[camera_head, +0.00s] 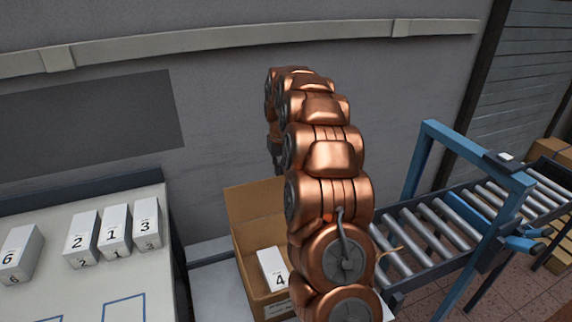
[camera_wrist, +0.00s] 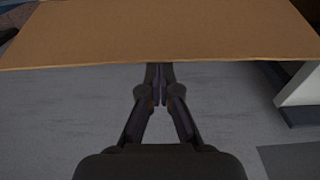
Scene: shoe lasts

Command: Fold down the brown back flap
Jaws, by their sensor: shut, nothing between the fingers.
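The brown back flap (camera_head: 254,202) stands up at the rear of an open cardboard box (camera_head: 246,268) in the head view. My copper arm hides the right part of the flap and box. A white box marked 4 (camera_head: 271,268) is inside the cardboard box. In the wrist view a broad brown cardboard panel, which looks like the flap (camera_wrist: 160,32), spans the top. My gripper (camera_wrist: 158,80) is shut and empty, with its fingertips at the panel's lower edge; I cannot tell whether they touch it. In the head view my gripper (camera_head: 277,158) is partly hidden, above the flap.
A white table at left holds white boxes marked 6 (camera_head: 21,254), 2 (camera_head: 82,239), 1 (camera_head: 115,230) and 3 (camera_head: 147,223). A roller conveyor (camera_head: 432,236) with a blue frame (camera_head: 425,165) stands at right. A grey wall (camera_head: 225,110) is behind.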

